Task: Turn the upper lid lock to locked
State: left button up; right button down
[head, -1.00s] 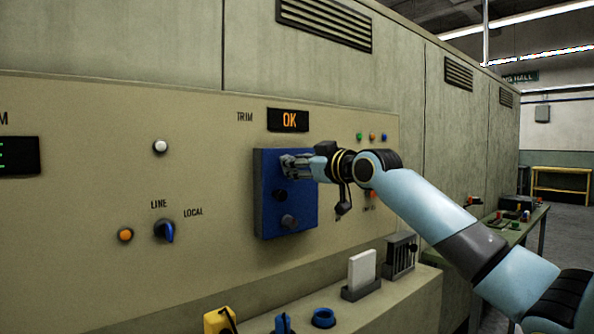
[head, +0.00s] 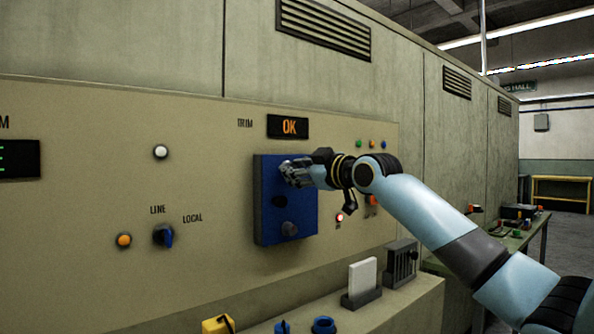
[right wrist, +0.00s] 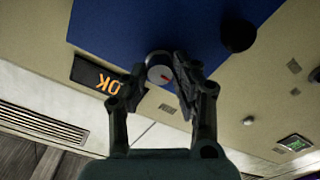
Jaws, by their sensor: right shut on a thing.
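The blue lid box (head: 264,225) is fixed to the beige panel below the OK display. My left gripper is not in view.
The TRIM display (head: 288,127) reads OK. A LINE/LOCAL switch (head: 163,236), an orange button (head: 124,240) and a white button (head: 161,152) are at left. A ledge below holds a white card in a stand (head: 362,278), a dark slotted block (head: 401,264) and a blue ring (head: 323,326).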

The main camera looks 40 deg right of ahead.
jog(key=c, duration=1)
grip_release()
jog(key=shift+s, duration=0.1)
jog(key=shift+s+d, duration=0.15)
jog(key=shift+s, duration=1.7)
jog(key=shift+s+d, duration=0.1)
jog(key=shift+s, duration=1.7)
jog(key=shift+f, duration=0.15)
